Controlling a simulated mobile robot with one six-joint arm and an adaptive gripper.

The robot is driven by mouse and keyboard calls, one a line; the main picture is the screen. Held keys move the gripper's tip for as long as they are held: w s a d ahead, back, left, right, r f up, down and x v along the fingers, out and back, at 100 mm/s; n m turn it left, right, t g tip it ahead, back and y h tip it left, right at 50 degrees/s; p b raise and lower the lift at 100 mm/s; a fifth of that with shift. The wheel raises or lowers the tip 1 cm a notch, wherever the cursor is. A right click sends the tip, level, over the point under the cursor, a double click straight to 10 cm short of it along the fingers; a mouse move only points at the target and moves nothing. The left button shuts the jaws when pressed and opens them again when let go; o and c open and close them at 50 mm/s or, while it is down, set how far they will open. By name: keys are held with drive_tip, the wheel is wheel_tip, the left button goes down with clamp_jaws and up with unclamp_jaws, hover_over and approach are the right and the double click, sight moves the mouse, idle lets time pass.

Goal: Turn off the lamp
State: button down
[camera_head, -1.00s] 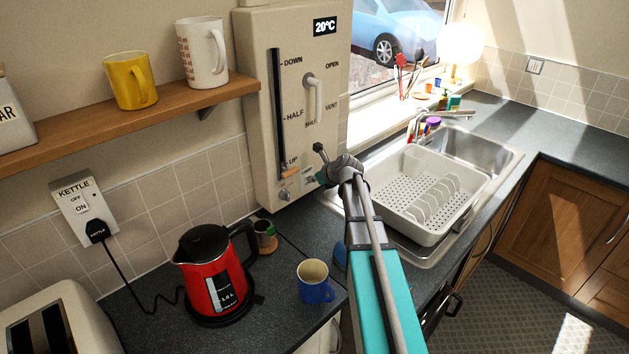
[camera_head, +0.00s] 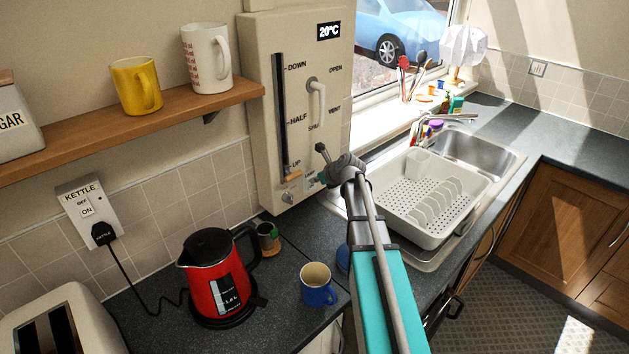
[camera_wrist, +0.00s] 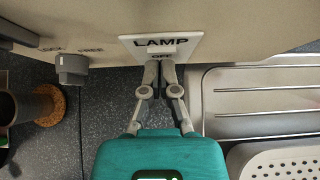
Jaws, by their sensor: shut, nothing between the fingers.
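The lamp (camera_head: 461,46) stands on the windowsill at the back right in the head view. Its faceted shade is white and not glowing. The lamp switch plate (camera_wrist: 192,44) is white, marked LAMP and OFF, on the lower part of the beige panel in the wrist view. My gripper (camera_wrist: 160,68) is shut and empty, with its fingertips at the lower edge of the plate, just below OFF. They cover part of the switch, and I cannot tell whether they touch it. In the head view my gripper (camera_head: 314,179) is small and partly hidden by my wrist.
The beige panel (camera_head: 298,40) has a slider and a handle. A red kettle (camera_head: 207,282) and blue mug (camera_head: 318,291) stand on the counter at left. A white dish rack (camera_head: 418,212) sits by the sink, right of my arm. A grey knob (camera_wrist: 71,68) projects beside my fingers.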

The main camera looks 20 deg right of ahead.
drive_tip(key=shift+r, duration=0.4)
drive_tip(key=shift+s, duration=0.1)
drive_tip(key=p+v, duration=0.9)
drive_tip(key=v, duration=0.4)
idle(0.5)
idle(0.6)
